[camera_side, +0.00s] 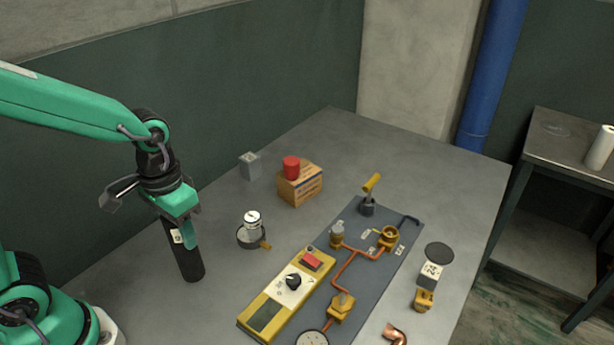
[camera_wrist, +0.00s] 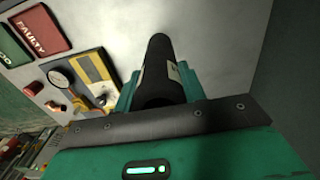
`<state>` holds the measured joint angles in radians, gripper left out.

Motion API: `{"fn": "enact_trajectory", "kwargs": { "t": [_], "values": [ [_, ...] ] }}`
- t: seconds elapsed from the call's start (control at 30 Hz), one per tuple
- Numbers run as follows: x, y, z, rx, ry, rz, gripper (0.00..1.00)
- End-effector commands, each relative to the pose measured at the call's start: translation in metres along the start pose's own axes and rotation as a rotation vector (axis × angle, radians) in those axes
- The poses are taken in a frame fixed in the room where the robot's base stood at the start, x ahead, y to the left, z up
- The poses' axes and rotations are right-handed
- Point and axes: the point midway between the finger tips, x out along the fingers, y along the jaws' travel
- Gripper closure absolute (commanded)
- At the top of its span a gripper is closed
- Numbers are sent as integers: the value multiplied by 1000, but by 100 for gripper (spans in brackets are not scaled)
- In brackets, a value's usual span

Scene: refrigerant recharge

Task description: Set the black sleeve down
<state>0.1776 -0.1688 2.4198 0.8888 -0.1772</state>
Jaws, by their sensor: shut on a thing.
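The black sleeve (camera_side: 185,260) is a dark cylinder with a small white label near its top. It stands upright, or nearly so, at the left of the table in the side view. My gripper (camera_side: 180,222) is shut on its upper part from above. The sleeve's lower end appears at or very near the table top; I cannot tell whether it touches. In the wrist view the sleeve (camera_wrist: 158,58) runs away from the camera between the green fingers (camera_wrist: 158,88). Its far end is against the grey table surface, and contact is unclear there too.
A round dish with a white-topped canister (camera_side: 252,225) stands right of the sleeve. The yellow meter panel (camera_side: 285,295) and the grey board with copper pipes (camera_side: 365,250) lie further right. A cardboard box (camera_side: 300,188) with a red cap and a grey block (camera_side: 250,166) stand behind.

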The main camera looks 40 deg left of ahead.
Motion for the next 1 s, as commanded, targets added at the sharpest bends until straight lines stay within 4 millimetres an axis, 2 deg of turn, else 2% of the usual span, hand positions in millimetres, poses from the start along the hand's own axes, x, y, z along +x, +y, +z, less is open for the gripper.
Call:
{"fn": "enact_trajectory", "kwargs": {
  "t": [0.3, 0.77, 0.8, 0.9, 1.0],
  "values": [
    [31, 0, 1, 0, -3, -1, 82],
    [36, 0, 1, 0, -1, 0, 82],
    [36, 0, 0, 0, -1, 0, 56],
    [35, 0, 0, 0, -1, 0, 38],
    [35, 0, 0, 0, -1, 0, 38]
  ]
}}
